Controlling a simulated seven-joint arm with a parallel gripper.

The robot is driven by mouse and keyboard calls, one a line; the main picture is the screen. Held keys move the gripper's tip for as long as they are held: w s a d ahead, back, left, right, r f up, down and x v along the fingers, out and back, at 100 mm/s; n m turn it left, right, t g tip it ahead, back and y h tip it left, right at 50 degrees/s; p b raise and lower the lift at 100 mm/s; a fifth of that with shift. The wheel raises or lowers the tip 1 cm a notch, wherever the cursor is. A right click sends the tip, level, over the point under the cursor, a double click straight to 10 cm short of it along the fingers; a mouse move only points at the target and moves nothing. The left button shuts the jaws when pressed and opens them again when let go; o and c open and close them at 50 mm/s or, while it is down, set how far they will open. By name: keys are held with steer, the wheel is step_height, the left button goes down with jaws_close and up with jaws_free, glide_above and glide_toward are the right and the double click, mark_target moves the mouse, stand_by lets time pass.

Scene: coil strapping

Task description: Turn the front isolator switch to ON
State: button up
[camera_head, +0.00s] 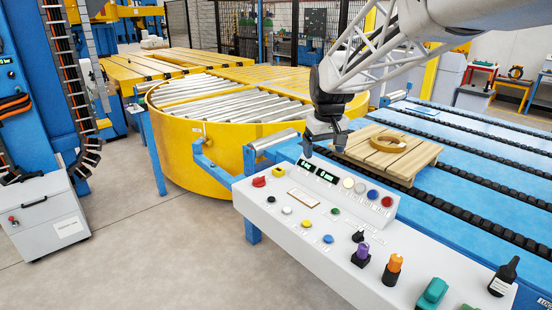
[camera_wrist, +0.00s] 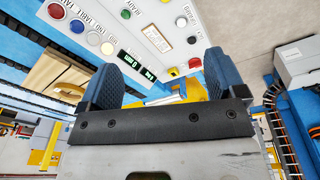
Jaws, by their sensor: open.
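A white control panel (camera_head: 330,238) stands in front of the blue conveyor. My gripper (camera_head: 323,147) is above and behind the panel's displays, pointing down. Its two blue-padded fingers (camera_wrist: 160,80) are wide apart, with nothing held between them.
Buttons and small displays (camera_head: 317,174) cover the panel. Purple (camera_head: 362,252) and orange (camera_head: 393,268) handled items, a green item (camera_head: 432,293) and a black bottle (camera_head: 503,277) stand at its right. A wooden pallet with a yellow coil (camera_head: 388,143) lies behind.

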steer(key=w+a+f+n, duration=0.1)
steer(key=w+a+f, duration=0.25)
steer(key=w, duration=0.55)
steer(key=n+g, duration=0.1)
steer(key=n, duration=0.3)
glide_above(259, 177)
steer(key=f, duration=1.9)
steer(key=shift+s+d+f, duration=0.15)
steer(key=shift+s+f, duration=0.1)
steer(key=shift+w+a+f, duration=0.15)
steer(key=shift+a+f, duration=0.05)
steer(key=shift+f, duration=0.05)
steer(key=shift+f, duration=0.1)
steer(key=shift+f, duration=3.8)
steer(key=c, duration=0.9)
